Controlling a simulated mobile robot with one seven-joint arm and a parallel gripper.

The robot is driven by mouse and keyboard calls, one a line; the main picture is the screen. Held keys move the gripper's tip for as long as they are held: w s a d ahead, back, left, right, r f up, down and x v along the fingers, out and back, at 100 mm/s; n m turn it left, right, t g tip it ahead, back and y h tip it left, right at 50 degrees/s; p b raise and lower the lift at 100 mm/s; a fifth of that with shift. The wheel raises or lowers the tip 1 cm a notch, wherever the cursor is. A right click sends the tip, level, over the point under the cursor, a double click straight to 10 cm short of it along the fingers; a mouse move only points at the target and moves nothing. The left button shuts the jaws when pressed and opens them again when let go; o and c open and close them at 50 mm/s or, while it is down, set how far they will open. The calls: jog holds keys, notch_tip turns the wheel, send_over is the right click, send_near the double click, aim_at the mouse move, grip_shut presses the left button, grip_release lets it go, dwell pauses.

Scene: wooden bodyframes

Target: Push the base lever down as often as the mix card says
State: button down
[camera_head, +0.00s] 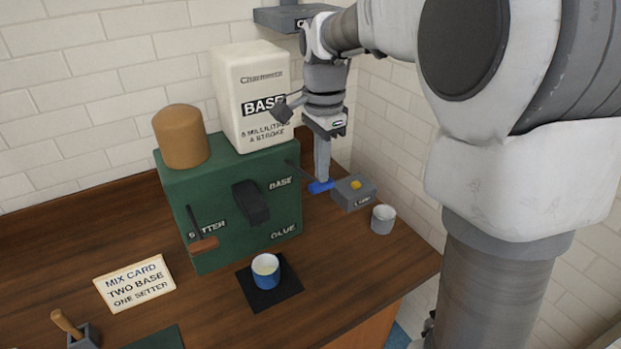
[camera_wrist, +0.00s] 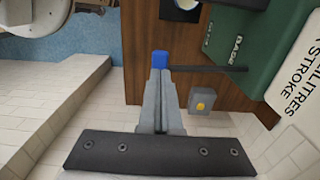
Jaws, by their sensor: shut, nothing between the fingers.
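The mix card (camera_head: 135,284) lies on the counter and reads "TWO BASE, ONE SETTER". The green glue machine (camera_head: 232,190) stands behind it. The base lever is a dark rod from the machine's right side (camera_head: 297,170), ending in a blue grip (camera_head: 320,187). In the wrist view the rod (camera_wrist: 215,69) runs to the blue grip (camera_wrist: 160,57). My gripper (camera_head: 322,180) points down, shut and empty, with its fingertips at the blue grip. They look to be on or just above it; contact cannot be told. The setter lever (camera_head: 203,244) hangs at the machine's left front.
A blue cup with pale contents (camera_head: 265,268) stands on a black mat (camera_head: 284,290) below the spout (camera_head: 250,203). A grey box with a yellow button (camera_head: 354,191) and a grey-white cup (camera_head: 383,218) stand right of the lever. The tiled wall is close behind.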

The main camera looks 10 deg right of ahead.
aim_at(321, 191)
jog(key=shift+f+b, duration=1.9)
jog(key=shift+f, duration=0.95)
jog(key=shift+r+p, duration=2.9)
jog(key=shift+r, duration=0.5)
notch_tip(321, 191, up, 5)
jog(key=p, duration=0.4)
